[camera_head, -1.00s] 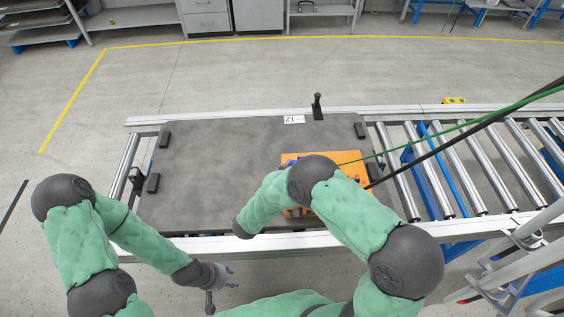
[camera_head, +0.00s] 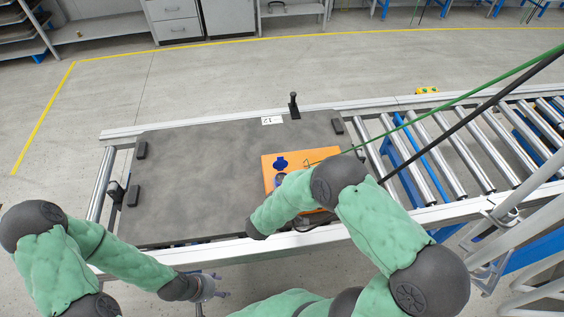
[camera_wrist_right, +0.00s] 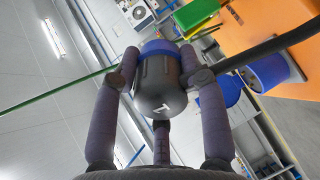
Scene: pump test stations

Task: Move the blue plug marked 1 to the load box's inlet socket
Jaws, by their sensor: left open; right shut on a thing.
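The blue plug marked 1 (camera_wrist_right: 160,85) has a dark body with a white 1 and a blue ring. In the right wrist view, my right gripper (camera_wrist_right: 159,62) is shut on it, with fingers on both sides. The orange load box (camera_head: 272,184) lies on the grey board, partly hidden by my right arm. A blue socket (camera_head: 281,163) shows on its top; I cannot tell if it is the inlet. In the wrist view, a blue round fitting (camera_wrist_right: 268,72) stands on an orange face, apart from the plug. My left gripper (camera_head: 212,287) is open and empty, below the conveyor's front rail.
A green cable (camera_head: 460,97) and a black cable (camera_head: 470,117) slant across the right side. The grey board (camera_head: 190,180) has clear room left of the box, with dark blocks at its edges and a black upright post (camera_head: 293,105) behind. Bare rollers (camera_head: 440,160) lie to the right.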

